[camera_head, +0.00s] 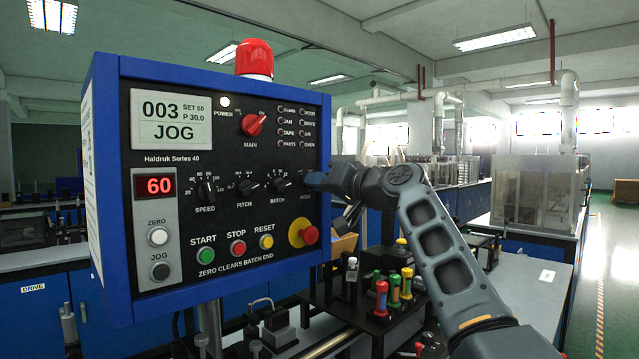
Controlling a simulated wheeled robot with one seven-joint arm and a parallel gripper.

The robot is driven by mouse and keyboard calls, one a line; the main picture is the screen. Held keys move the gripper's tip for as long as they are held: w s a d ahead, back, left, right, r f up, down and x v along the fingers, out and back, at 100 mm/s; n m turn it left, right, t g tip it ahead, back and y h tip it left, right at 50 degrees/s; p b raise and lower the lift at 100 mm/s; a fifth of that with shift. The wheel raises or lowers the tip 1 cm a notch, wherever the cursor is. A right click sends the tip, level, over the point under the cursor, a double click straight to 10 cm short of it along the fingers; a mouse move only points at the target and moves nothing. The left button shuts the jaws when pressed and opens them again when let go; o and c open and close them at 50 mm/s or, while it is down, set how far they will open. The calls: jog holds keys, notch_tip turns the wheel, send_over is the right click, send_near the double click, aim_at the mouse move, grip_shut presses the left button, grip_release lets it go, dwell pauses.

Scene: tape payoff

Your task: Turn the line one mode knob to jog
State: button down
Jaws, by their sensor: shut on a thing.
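The control panel (225,160) is a black face in a blue box, marked Haldruk Series 40. Its display (170,119) reads 003, SET 60, P 30.0 and JOG. My gripper (311,180) is at the right end of the row of black knobs, just above a partly covered label that appears to read MODE. It is shut on the mode knob there. The knob and its pointer are hidden behind my gripper. The batch knob (280,185) is close to its left, with the pitch knob (246,187) and speed knob (206,192) farther left.
Below my gripper, a red mushroom button (309,235) on a yellow base stands out. The red main switch (254,124) is above left. Start, stop and reset buttons line the lower panel. Coloured spools (382,298) stand on a black stand below my arm.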

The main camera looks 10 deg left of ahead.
jog(key=c, duration=1.2)
grip_release()
jog(key=shift+o, duration=0.2)
jog(key=shift+d, duration=0.1)
jog(key=b+v, duration=0.1)
jog(key=v, duration=0.6)
jog(key=shift+s+d+b, duration=0.25)
jog(key=shift+b, duration=0.15)
